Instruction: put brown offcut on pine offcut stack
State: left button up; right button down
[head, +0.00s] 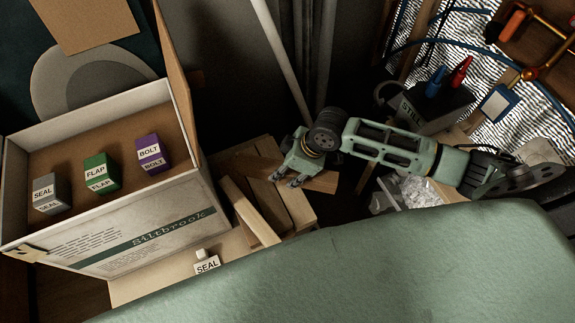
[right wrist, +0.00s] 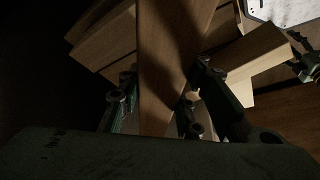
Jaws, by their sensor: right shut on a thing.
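The brown offcut (right wrist: 168,50) is a dark flat board between the two fingers of my right gripper (right wrist: 160,108) in the right wrist view. In the head view my right gripper (head: 288,181) is shut on it, and part of the brown offcut (head: 263,171) shows left of the fingers. The pine offcut stack (head: 272,205) is several paler boards lying crossed, directly under and beside the gripper. Its boards (right wrist: 106,45) also show on both sides of the brown offcut in the right wrist view. I cannot tell whether the brown offcut touches the stack. My left gripper is out of view.
An open carton (head: 130,235) left of the stack holds a grey box (head: 48,194), a green box (head: 100,174) and a purple box (head: 151,155). A labelled SEAL item (head: 206,264) stands in front. A dark bin (head: 425,108) with tools and crumpled clear plastic (head: 418,191) lie right.

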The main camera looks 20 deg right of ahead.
jog(key=shift+w+d+f+n+g, duration=0.1)
jog(key=shift+w+f+n+g, duration=0.1)
jog(key=shift+f+n, duration=0.3)
jog(key=shift+w+d+f+n+g, duration=0.1)
jog(key=shift+w+f+n+g, duration=0.1)
jog(key=shift+f+n, duration=0.3)
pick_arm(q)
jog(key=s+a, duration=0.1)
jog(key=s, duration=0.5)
pick_arm(e)
jog(key=shift+d+p, duration=0.1)
jog(key=shift+p, duration=0.2)
jog(key=shift+f, duration=0.3)
notch_tip(320, 180, down, 4)
jog(key=b, duration=0.2)
jog(key=shift+f+b, duration=0.25)
jog(key=shift+b, duration=0.15)
jog(key=shift+f, duration=0.45)
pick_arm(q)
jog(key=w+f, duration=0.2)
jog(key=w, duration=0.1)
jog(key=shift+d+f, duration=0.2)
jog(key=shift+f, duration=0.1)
